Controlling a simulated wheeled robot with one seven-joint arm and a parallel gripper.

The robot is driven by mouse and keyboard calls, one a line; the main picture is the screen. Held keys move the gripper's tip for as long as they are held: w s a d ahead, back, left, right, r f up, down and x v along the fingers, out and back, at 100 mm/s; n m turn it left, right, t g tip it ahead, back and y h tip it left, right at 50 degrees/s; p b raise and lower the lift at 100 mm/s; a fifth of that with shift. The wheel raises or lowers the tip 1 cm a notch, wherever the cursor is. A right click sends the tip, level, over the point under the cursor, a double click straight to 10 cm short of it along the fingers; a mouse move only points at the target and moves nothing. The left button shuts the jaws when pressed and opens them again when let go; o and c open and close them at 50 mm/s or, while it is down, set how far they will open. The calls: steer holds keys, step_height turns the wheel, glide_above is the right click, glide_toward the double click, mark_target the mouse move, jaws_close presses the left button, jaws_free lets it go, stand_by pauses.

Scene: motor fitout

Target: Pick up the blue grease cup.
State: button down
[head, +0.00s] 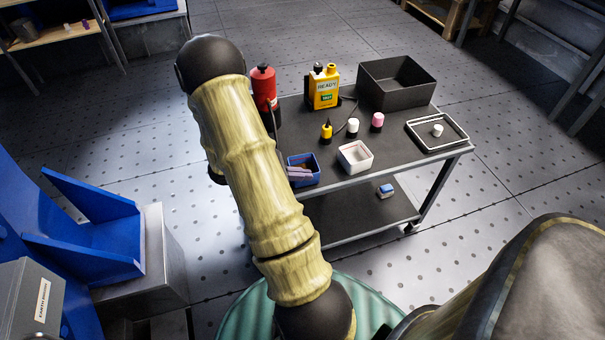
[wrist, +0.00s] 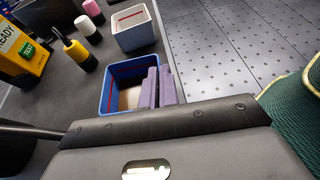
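I cannot make out a cup that is clearly the blue grease cup. The blue things on the cart are an open blue box (head: 316,178) at its near left edge and a small blue and white item (head: 386,190) on the lower shelf. My gripper (head: 300,173) has purple-grey fingers over the near left part of the blue box. In the wrist view the fingers (wrist: 159,78) lie close together with nothing visible between them, beside the box's pale interior. The blue box (wrist: 104,84) is partly covered by the fingers and gripper body.
A white box (head: 355,158) stands right of the blue box. Behind are a yellow bottle (head: 326,133), white-capped (head: 352,127) and pink-capped (head: 377,120) containers, a yellow READY unit (head: 324,90), a red canister (head: 263,85), a dark bin (head: 397,82) and a framed tray (head: 437,142).

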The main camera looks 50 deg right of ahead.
step_height(320, 180, up, 10)
steer(key=p, duration=0.3)
steer(key=shift+f, duration=0.2)
steer(key=shift+w, duration=0.1)
